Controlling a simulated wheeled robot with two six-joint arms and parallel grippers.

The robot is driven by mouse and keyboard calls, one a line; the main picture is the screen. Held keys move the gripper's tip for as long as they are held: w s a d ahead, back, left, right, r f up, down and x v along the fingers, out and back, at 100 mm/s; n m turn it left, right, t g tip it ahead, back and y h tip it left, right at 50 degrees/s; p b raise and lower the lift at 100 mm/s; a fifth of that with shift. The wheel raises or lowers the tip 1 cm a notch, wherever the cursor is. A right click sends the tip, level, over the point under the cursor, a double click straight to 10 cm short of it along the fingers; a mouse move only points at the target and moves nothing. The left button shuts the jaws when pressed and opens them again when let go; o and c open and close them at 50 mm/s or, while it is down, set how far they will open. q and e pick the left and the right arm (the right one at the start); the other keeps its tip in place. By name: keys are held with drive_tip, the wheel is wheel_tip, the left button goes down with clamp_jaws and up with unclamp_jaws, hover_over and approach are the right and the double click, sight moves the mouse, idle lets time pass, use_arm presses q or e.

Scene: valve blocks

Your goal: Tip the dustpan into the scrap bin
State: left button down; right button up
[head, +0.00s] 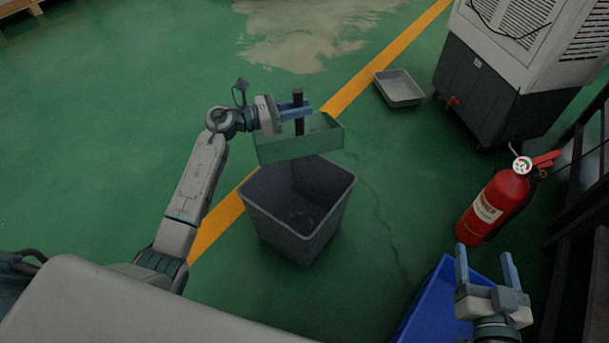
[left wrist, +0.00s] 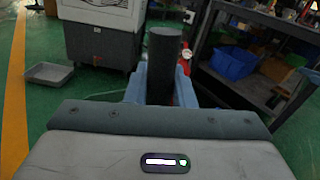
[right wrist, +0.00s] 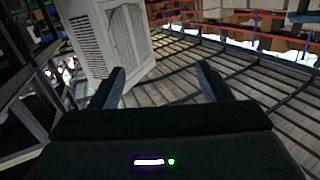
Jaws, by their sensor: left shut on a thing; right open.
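The dustpan (head: 300,147) is a translucent green pan with a dark upright handle (head: 298,98). My left gripper (head: 297,112) is shut on that handle, which also stands between its fingers in the left wrist view (left wrist: 163,65). The pan hangs above the far rim of the grey scrap bin (head: 273,232) and looks roughly level. The pan's inside is mostly hidden by its front wall. The open bin stands upright on the floor, with some dark bits at its bottom. My right gripper (head: 486,268) is open and empty, at the lower right.
A blue crate (head: 435,305) lies under and beside my right gripper. A red fire extinguisher (head: 497,204) stands at the right, near a dark rack. A shallow grey tray (head: 398,88) lies beside a large white-and-dark cooler unit (head: 490,90). Green floor left of the bin is clear.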

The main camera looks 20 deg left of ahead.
use_arm(q)
drive_tip(key=shift+r+m+b, duration=0.3)
drive_tip(key=shift+r+b, duration=0.05)
drive_tip(key=shift+r, duration=0.05)
drive_tip(key=shift+r+m+b, duration=0.3)
drive_tip(key=shift+m, duration=0.1)
use_arm(e)
wheel_tip(320, 180, up, 8)
drive_tip(key=w+t, duration=0.1)
drive_tip(key=t, duration=0.3)
drive_tip(key=shift+d+f+n+t, duration=0.15)
drive_tip(key=shift+d+n+t, duration=0.05)
drive_tip(key=shift+n+t, duration=0.1)
